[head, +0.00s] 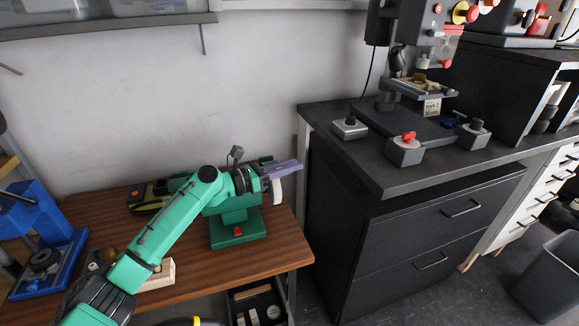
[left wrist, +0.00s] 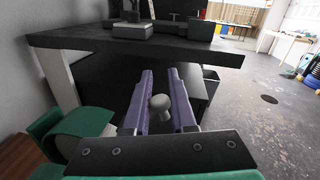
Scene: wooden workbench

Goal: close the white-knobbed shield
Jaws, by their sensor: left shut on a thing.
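A green bench machine (head: 238,229) with a red button stands on the wooden workbench, near its right end. My left gripper (head: 298,166) has purple fingers and is at the upper right of this machine. In the left wrist view, a pale round knob (left wrist: 160,104) sits between the fingers of my left gripper (left wrist: 160,76), which is shut on it. A white curved part (head: 276,190) shows just below the fingers in the head view. My arm and gripper hide most of the machine's top, so I cannot tell the shield's angle. My right gripper is not in view.
A black cabinet (head: 400,225) with a drill press (head: 425,95) stands to the right of the bench. A grey bin (head: 550,275) stands on the floor.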

